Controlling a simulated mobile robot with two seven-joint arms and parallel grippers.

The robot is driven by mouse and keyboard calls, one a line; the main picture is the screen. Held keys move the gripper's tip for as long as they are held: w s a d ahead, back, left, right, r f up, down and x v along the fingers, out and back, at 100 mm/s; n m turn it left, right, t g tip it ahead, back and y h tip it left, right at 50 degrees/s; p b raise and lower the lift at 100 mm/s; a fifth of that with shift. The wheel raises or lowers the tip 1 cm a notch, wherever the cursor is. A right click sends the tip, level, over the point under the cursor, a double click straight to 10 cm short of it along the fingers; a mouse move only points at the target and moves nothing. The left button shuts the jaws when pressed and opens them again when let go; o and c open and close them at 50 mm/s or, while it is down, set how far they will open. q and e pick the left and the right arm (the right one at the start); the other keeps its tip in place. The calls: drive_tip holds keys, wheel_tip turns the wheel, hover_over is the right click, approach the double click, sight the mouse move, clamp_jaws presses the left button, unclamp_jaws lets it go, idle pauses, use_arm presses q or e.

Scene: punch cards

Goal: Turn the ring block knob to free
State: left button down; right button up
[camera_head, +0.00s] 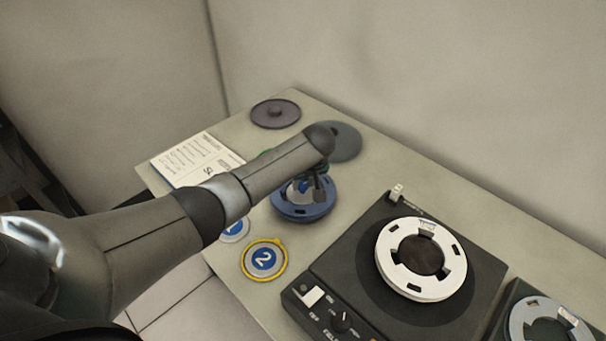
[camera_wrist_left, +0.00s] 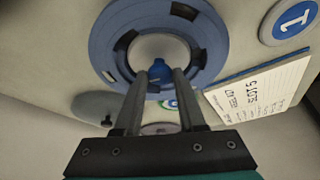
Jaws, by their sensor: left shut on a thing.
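A blue slotted ring (camera_head: 303,212) lies on the table with a pale centre. A small blue knob (camera_head: 303,186) stands up at its middle. The ring also shows in the left wrist view (camera_wrist_left: 108,45), with the knob (camera_wrist_left: 160,69) between the fingertips. My left gripper (camera_head: 317,184) reaches over the ring from the left and is shut on the knob; its fingers show clearly in the left wrist view (camera_wrist_left: 162,76). The arm hides part of the ring's far side. I cannot read any marking for the knob's position. My right gripper is not in view.
A black device with a white ring (camera_head: 452,282) stands to the right, another ringed device (camera_head: 518,335) beyond it. A yellow-rimmed disc marked 2 (camera_head: 264,261) lies in front. A printed sheet (camera_head: 190,158) and dark discs (camera_head: 275,113) lie behind. The wall bounds the table's far side.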

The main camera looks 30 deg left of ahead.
use_arm(q)
drive_tip(key=shift+d+n+g+y, duration=0.15)
drive_tip(key=shift+n+g+y, duration=0.15)
drive_tip(key=shift+n, duration=0.7)
drive_tip(key=n, duration=0.2)
drive_tip(key=shift+w+f+n+g, duration=0.15)
drive_tip(key=shift+n+g, duration=0.25)
drive_tip(key=n+g+b, duration=0.1)
drive_tip(key=n+b, duration=0.2)
drive_tip(key=shift+w+f+y, duration=0.1)
drive_tip(key=shift+w+y, duration=0.05)
drive_tip(key=shift+y, duration=0.25)
drive_tip(key=shift+n+g+b, duration=0.6)
drive_tip(key=shift+n+b, duration=0.6)
drive_tip(key=shift+b, duration=0.1)
drive_tip(key=shift+r, duration=0.2)
drive_tip(key=c, duration=0.5)
unclamp_jaws()
drive_tip(key=shift+w, duration=0.1)
drive_tip(key=shift+r, duration=0.1)
